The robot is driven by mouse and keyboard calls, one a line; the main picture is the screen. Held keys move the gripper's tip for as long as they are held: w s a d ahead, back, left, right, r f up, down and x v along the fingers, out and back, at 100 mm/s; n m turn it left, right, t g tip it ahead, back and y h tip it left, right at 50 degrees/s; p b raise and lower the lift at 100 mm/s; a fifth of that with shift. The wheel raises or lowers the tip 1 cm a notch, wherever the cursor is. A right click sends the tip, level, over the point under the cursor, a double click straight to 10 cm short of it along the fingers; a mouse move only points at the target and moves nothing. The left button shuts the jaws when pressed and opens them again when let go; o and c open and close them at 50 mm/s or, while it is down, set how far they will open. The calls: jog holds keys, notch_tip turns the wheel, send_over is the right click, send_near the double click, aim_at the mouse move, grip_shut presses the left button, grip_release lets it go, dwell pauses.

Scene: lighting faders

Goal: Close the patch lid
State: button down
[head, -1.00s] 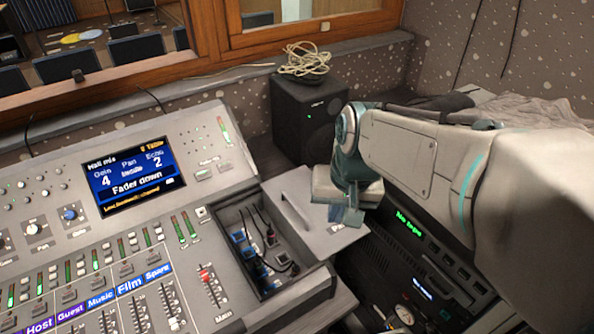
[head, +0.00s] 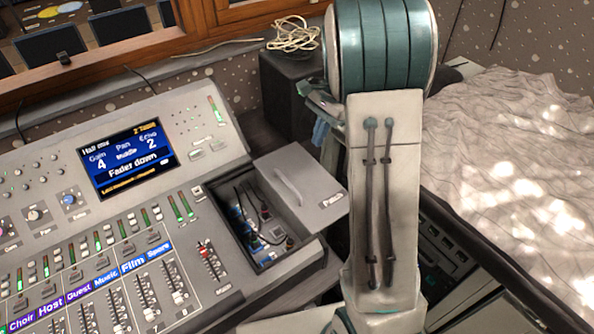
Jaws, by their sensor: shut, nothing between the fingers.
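The patch lid (head: 322,188) is a flat grey panel with a raised handle strip and a small dark label. It lies to the right of the patch bay (head: 262,258), leaving it open. Dark cables and blue plugs show inside the bay. My gripper (head: 320,132) is partly visible behind my arm, beyond the lid's far edge. It is shut and empty, and appears apart from the lid. My upright arm link hides part of the gripper and the area just right of the lid.
The mixing console (head: 110,215) with faders and a lit screen (head: 127,158) fills the left. A black speaker (head: 285,90) with a coiled cable (head: 293,33) stands behind. A rack (head: 450,250) is at lower right, beside a crumpled pale cloth (head: 510,150).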

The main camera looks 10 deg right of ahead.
jog(key=p, duration=0.1)
send_near(297, 188)
jog(key=f, duration=0.3)
jog(key=shift+w+d, duration=0.25)
jog(key=shift+d, duration=0.15)
jog(key=a, duration=0.1)
jog(key=s+a+p, duration=0.1)
jog(key=a, duration=0.1)
jog(key=shift+s+f, duration=0.1)
jog(key=shift+f, duration=0.05)
jog(key=shift+a+f, duration=0.2)
jog(key=shift+a, duration=0.05)
jog(key=shift+s, duration=0.1)
